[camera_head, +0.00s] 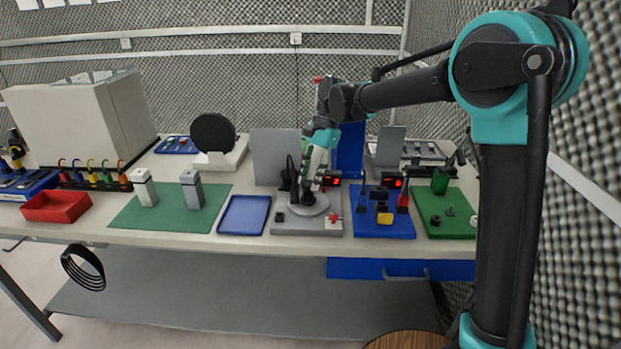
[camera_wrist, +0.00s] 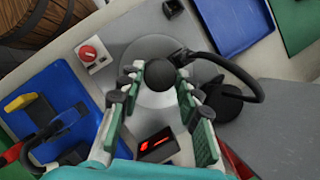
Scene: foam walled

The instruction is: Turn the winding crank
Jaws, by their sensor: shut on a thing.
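The winding crank is a round light-grey disc (camera_head: 317,210) with a dark knob, on a grey base plate (camera_head: 290,227) at the middle of the bench. In the wrist view the disc (camera_wrist: 150,46) lies under my fingers, and its black round knob (camera_wrist: 160,73) sits between the fingertips. My gripper (camera_head: 308,190) reaches down to the disc from above. In the wrist view my gripper (camera_wrist: 157,82) is shut on the knob, one green-padded finger on each side. The crank's arm under the knob is hidden.
A black post with a curved cable (camera_wrist: 225,98) stands close beside the disc. A red dial (camera_wrist: 88,52) and a red-lit display (camera_wrist: 156,143) are near. A blue tray (camera_head: 243,215) lies left, a blue board (camera_head: 370,229) right, and a grey panel (camera_head: 272,150) behind.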

